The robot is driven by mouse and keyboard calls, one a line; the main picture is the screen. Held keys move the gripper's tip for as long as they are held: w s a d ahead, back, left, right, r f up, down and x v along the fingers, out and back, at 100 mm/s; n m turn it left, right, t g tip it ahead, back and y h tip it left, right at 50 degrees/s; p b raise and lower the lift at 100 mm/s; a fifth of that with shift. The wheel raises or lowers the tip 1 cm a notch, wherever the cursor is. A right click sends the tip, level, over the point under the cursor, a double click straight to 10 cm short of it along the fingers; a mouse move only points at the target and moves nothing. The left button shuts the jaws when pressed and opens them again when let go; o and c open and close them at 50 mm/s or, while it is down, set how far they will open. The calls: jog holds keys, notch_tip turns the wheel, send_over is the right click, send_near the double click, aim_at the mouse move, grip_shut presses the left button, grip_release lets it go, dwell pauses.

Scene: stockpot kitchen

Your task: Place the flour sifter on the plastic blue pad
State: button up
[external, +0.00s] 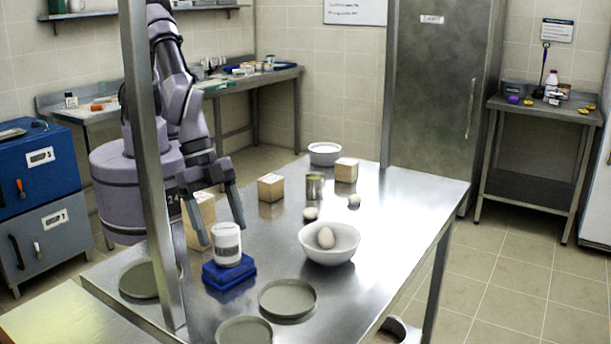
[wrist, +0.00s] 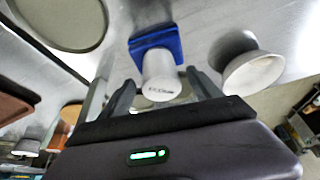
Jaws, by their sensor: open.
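A white cylinder with a dark printed label, apparently the flour sifter (external: 227,245), stands upright on the blue pad (external: 230,276) on the steel table. In the wrist view the sifter (wrist: 159,76) also rests on the blue pad (wrist: 153,41). My gripper (external: 221,232) is open, with one finger to each side of the sifter in the external view. In the wrist view its fingers (wrist: 164,88) also appear on both sides of the sifter, with gaps. Whether either finger touches it cannot be told.
A white bowl (external: 330,255) holding an egg (external: 326,237) stands right of the pad. Shallow round pans (external: 288,298) lie in front. The table's right side is clear.

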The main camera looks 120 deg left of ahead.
jog(key=s+a+r+p, duration=0.1)
jog(key=s+a+r, duration=0.4)
jog(key=a+r, duration=0.3)
jog(key=s+a+r+p, duration=0.1)
jog(key=s+a+r, duration=0.45)
jog(key=r, duration=0.45)
jog(key=s+a+r+m+y, duration=0.1)
jog(key=s+a, duration=0.5)
jog(key=s, duration=0.4)
jog(key=s+a+r+m+t+y, duration=0.1)
jog(key=s+a, duration=0.6)
jog(key=s, duration=0.3)
jog(key=shift+s+a+r+y, duration=0.15)
jog(key=shift+r+y, duration=0.05)
jog(key=shift+y, duration=0.2)
